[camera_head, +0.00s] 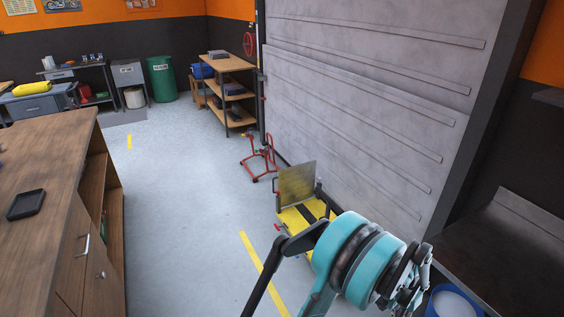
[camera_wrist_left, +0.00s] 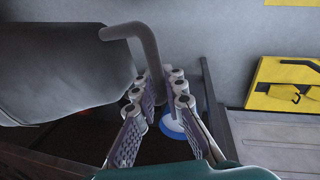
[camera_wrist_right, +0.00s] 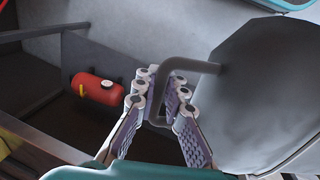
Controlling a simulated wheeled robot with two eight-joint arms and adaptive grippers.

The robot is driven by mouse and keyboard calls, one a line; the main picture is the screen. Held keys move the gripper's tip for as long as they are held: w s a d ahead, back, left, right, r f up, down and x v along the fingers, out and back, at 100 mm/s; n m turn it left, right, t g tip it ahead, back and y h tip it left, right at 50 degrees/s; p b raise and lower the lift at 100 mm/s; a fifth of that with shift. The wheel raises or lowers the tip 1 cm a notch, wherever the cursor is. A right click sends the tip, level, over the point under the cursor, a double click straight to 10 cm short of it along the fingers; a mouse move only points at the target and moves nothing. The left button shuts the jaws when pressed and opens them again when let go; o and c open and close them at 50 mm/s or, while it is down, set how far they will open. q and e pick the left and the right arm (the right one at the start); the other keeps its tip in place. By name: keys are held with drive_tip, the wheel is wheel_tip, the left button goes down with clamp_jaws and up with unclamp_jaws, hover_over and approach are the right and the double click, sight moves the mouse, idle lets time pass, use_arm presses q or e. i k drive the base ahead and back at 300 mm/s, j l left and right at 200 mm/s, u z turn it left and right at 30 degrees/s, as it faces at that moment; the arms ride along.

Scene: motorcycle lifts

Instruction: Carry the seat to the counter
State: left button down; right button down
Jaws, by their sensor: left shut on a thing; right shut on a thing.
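The dark grey seat (camera_wrist_left: 60,70) fills the left of the left wrist view, and it also shows at the right of the right wrist view (camera_wrist_right: 265,95). A bent grey handle (camera_wrist_left: 145,45) sticks out from the seat between the fingers of my left gripper (camera_wrist_left: 163,88), which is shut on it. My right gripper (camera_wrist_right: 160,90) is shut on a similar bent handle (camera_wrist_right: 185,63) on the seat's other side. The seat and both grippers are not clearly visible in the head view. A wooden counter (camera_head: 60,150) stands at the left of the head view.
A black tray (camera_head: 26,204) lies on the wooden counter. Open grey floor (camera_head: 180,210) runs beside it. A yellow lift (camera_head: 297,216) with an upright plate and a red stand (camera_head: 258,160) are near the shutter. A dark bench (camera_head: 500,250) is at right.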

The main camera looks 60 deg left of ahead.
sight(54, 143)
drive_tip(key=u, duration=0.5)
drive_tip(key=j+u, duration=0.1)
drive_tip(key=u, duration=0.85)
drive_tip(key=i+u, duration=0.1)
drive_tip(key=u, duration=0.9)
drive_tip(key=i+l+u, duration=0.1)
drive_tip(key=i, duration=5.8)
drive_tip(key=i+u, duration=0.15)
drive_tip(key=u, duration=0.35)
drive_tip(key=l+u, duration=0.15)
drive_tip(key=u, duration=0.3)
drive_tip(key=i+l, duration=0.05)
